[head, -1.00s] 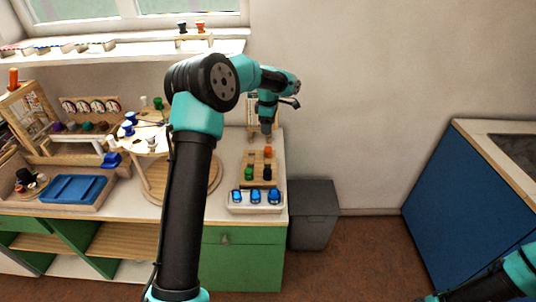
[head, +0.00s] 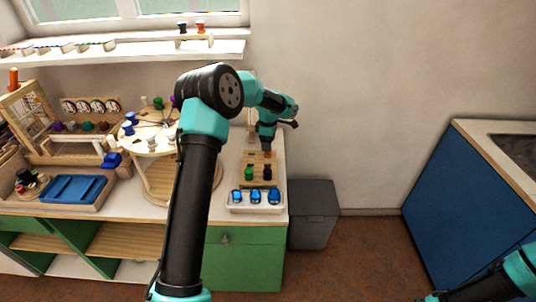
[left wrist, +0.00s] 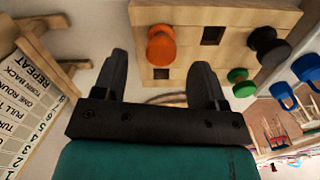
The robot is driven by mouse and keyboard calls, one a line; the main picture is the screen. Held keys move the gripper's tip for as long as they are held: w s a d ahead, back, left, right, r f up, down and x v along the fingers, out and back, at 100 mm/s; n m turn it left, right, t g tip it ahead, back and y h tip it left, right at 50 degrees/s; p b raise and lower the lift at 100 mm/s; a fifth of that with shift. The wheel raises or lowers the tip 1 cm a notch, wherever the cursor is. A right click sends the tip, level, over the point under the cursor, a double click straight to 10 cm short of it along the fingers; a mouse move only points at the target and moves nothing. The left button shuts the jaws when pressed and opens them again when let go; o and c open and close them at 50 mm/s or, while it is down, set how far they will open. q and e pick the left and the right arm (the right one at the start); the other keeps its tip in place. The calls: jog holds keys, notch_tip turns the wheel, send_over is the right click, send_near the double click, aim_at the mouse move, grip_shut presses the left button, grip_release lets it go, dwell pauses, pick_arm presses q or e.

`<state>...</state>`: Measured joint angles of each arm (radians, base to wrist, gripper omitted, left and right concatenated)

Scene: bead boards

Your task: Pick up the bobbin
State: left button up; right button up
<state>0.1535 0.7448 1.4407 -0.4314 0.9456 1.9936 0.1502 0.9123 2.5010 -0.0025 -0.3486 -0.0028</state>
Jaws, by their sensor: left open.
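An orange bobbin (left wrist: 161,45) stands in the wooden bead board (left wrist: 187,50). A black bobbin (left wrist: 270,45) and a green bobbin (left wrist: 240,82) stand toward the board's right side in the left wrist view; the green (head: 248,173) and black (head: 267,173) ones also show in the head view. My left gripper (left wrist: 161,72) is open and empty, its fingertips just short of the orange bobbin, which lies ahead of the gap between them. In the head view this gripper (head: 268,148) is low over the board's back and partly hides the orange bobbin. My right gripper is out of frame.
A white tray (head: 254,208) with blue bobbins stands in front of the board. A round wooden stand with bobbins (head: 150,140) is to the left, beside a blue tray (head: 75,189). A grey bin (head: 314,215) stands right of the counter.

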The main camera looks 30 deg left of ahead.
aim_at(268, 154)
pick_arm(q)
notch_tip(268, 154, down, 4)
jog(key=shift+s+f, duration=0.1)
jog(key=shift+f, duration=0.1)
dwell(0.4)
jog(key=c, duration=1)
